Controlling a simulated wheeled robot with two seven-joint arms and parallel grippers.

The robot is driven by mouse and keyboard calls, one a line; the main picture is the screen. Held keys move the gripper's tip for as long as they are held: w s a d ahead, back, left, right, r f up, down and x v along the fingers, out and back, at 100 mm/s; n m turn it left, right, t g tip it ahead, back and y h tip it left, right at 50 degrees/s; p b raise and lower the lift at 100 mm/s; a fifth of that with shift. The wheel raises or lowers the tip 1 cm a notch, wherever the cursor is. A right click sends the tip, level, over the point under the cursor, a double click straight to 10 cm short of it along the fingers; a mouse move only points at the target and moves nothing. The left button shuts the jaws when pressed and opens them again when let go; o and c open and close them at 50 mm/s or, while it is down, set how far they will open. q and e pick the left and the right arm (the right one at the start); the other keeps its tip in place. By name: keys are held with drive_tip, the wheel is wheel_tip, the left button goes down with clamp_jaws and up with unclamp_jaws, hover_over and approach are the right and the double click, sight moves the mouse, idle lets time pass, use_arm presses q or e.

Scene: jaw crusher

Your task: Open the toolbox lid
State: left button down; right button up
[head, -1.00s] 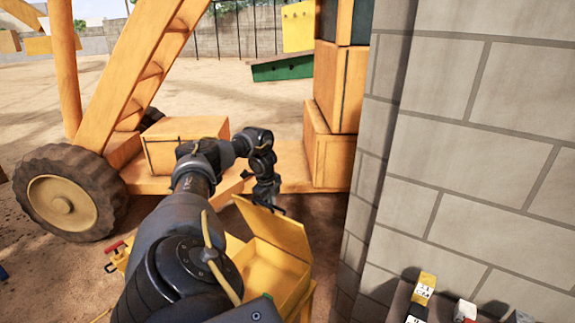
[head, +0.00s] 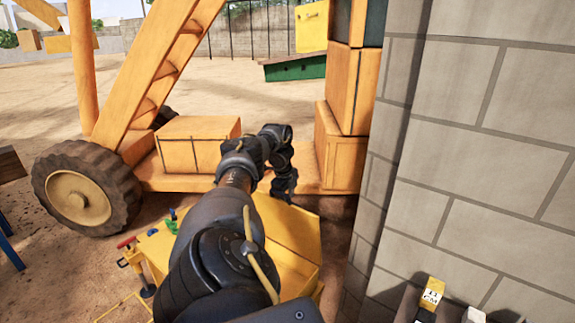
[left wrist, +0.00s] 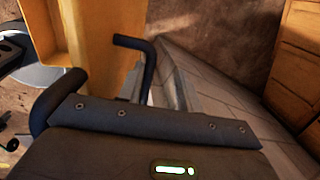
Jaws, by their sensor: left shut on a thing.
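The yellow toolbox (head: 296,276) sits low in the middle of the head view, partly hidden behind my left arm. Its lid (head: 292,228) stands raised at a steep angle above the box, so part of the interior shows. My left gripper (head: 284,190) is at the lid's upper edge and shut on it. In the left wrist view, the yellow lid panel (left wrist: 100,40) lies between the two dark fingers of my left gripper (left wrist: 105,70). The contact itself is hard to see. My right gripper is not in view.
A grey block wall (head: 480,150) stands close on the right. Orange crates (head: 342,150) and a big wheel (head: 85,190) are behind. Green and blue items (head: 172,222) and a red-handled tool (head: 127,243) are left of my arm. Small items (head: 430,293) lie at lower right.

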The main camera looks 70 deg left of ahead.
use_arm(q)
drive_tip(key=shift+w+f, duration=0.1)
drive_tip(key=shift+w, duration=0.35)
drive_tip(key=c, duration=1.5)
unclamp_jaws()
drive_tip(key=shift+w+f, duration=0.1)
drive_tip(key=shift+a+f, duration=0.2)
drive_tip(key=shift+a, duration=0.15)
